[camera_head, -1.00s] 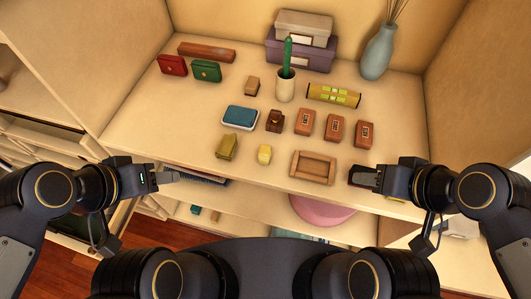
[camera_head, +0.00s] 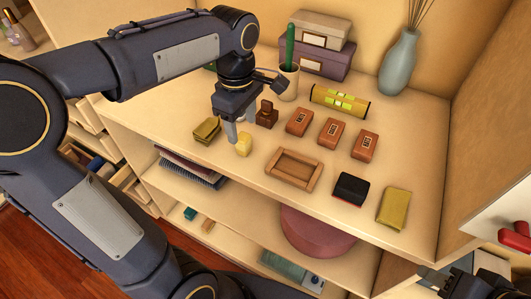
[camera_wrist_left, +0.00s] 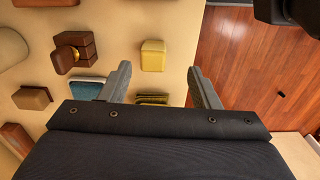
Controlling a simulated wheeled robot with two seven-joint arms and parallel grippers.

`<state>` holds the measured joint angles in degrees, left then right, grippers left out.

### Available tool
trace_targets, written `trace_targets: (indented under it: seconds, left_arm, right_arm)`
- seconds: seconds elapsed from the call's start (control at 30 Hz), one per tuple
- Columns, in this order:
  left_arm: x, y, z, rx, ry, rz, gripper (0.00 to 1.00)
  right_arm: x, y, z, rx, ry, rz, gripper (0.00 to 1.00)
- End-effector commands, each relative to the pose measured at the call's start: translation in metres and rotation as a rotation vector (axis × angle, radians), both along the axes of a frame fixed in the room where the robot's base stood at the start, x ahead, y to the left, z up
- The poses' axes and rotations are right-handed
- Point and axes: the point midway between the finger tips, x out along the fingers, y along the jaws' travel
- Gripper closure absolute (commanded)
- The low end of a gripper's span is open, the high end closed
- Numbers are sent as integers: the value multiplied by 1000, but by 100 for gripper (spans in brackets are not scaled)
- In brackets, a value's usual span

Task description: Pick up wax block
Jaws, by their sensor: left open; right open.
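The wax block (camera_head: 243,145), a small pale yellow block, stands near the front edge of the shelf top. My left gripper (camera_head: 237,137) points down right at it from above, open, with a finger close to its left side in the head view. In the left wrist view the wax block (camera_wrist_left: 153,55) lies just beyond the fingertips of my left gripper (camera_wrist_left: 160,77), roughly between their lines and not held. My right gripper (camera_head: 432,277) is at the bottom right corner, partly cut off, open and empty.
An olive block (camera_head: 207,130) is to the left and a dark brown stamp-like piece (camera_head: 267,114) just behind. A wooden frame tray (camera_head: 294,168) is to the right. Brown boxes (camera_head: 332,132), a black and red box (camera_head: 350,189) and a yellow-green block (camera_head: 393,208) stand further right.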

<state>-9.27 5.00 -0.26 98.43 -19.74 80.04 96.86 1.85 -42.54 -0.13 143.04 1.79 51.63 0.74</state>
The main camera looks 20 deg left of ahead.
Motion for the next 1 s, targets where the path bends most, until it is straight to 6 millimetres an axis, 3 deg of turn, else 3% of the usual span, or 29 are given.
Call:
trace_targets:
  seconds: [0.6,0.9,1.0]
  left_arm:
    - [10,6,-73,8,9,29,44]
    - [10,6,-79,7,5,29,44]
    - [10,6,-79,6,5,29,54]
  right_arm:
    - [0,0,-7,0,0,0,58]
    - [0,0,-7,0,0,0,58]
    - [0,0,-7,0,0,0,58]
